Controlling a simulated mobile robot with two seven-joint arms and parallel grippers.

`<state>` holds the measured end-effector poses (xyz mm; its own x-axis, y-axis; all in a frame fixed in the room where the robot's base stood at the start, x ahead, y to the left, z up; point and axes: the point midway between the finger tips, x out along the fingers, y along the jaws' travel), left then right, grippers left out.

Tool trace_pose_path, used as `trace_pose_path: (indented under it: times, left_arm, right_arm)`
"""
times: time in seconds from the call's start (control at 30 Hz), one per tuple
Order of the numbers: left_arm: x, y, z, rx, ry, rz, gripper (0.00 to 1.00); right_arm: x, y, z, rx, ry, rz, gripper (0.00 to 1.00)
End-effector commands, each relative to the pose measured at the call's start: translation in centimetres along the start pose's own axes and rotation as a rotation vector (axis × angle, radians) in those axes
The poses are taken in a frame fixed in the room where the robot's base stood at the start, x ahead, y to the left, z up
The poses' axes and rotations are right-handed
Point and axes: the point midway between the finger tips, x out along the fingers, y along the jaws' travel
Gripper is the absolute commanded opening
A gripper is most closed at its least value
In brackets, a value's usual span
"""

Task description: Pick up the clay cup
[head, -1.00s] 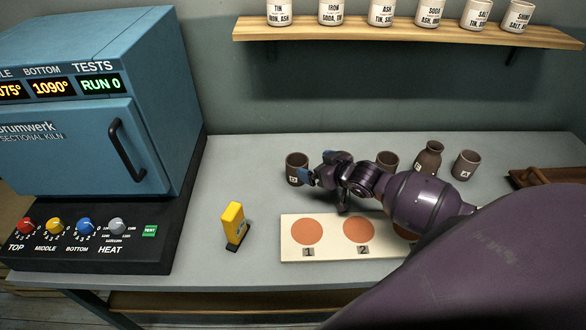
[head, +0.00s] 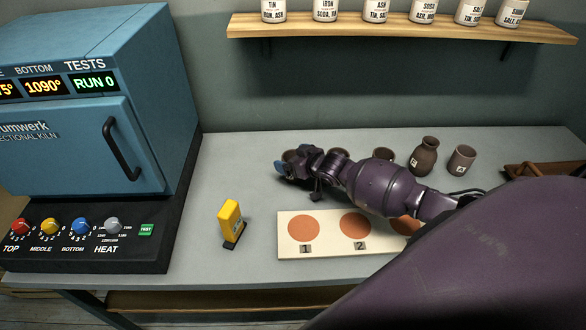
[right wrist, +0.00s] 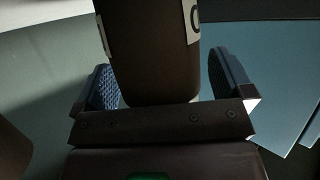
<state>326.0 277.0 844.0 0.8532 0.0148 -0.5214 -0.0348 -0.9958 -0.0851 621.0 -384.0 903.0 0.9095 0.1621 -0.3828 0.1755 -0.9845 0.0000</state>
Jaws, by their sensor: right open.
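A dark brown clay cup (right wrist: 150,50) stands between the two blue fingers of my right gripper (right wrist: 166,84) in the right wrist view. A pale label with a partly cut-off dark mark shows at its right side. My right gripper is open, with a gap visible between the cup and the right finger. In the head view, my right gripper (head: 288,168) is at the leftmost cup of the row and hides most of it; only its rim (head: 290,155) shows. My left gripper is not in view.
Other brown vessels stand to the right: a cup (head: 384,154), a necked vase (head: 424,156) and a cup (head: 462,159). A white board (head: 330,250) with numbered orange discs and a yellow device (head: 231,222) are nearer. A blue kiln (head: 70,120) stands left.

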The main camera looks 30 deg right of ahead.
Motion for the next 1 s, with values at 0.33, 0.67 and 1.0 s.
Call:
trace_pose_path:
  times: [0.33,0.67,1.0]
  left_arm:
    - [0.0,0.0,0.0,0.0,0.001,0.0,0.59]
    - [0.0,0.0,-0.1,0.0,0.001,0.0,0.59]
    - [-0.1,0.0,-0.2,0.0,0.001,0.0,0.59]
  right_arm:
    - [0.0,0.0,0.0,0.0,0.0,0.0,0.74]
    - [0.0,0.0,-0.1,0.0,0.001,0.0,0.38]
    - [-0.7,0.1,-1.6,-0.002,0.003,0.0,0.38]
